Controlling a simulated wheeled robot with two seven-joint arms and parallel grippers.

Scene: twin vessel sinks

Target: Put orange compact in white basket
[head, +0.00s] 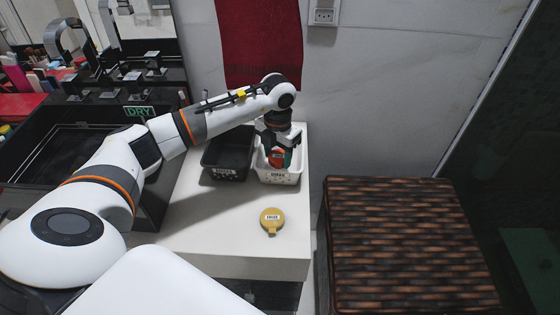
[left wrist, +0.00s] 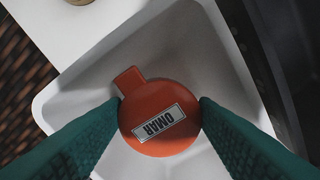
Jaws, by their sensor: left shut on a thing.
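The orange compact (left wrist: 150,95) is round with a short tab and a label that reads OMAR. It shows in the left wrist view between the two green fingertips of my left gripper (left wrist: 160,117), which touch its sides. In the head view the compact (head: 277,157) is partly hidden by my left gripper (head: 279,150), which points down over the white basket. The white basket (head: 281,177) stands at the right end of the white counter. The compact is within the basket's outline; its height above the basket floor is hard to tell. My right gripper is not in view.
A black basket (head: 228,160) stands left of the white one. A yellow labelled compact (head: 272,220) lies on the counter (head: 220,225) in front. A black sink (head: 75,152) is at the left. A brown woven hamper (head: 405,235) stands at the right.

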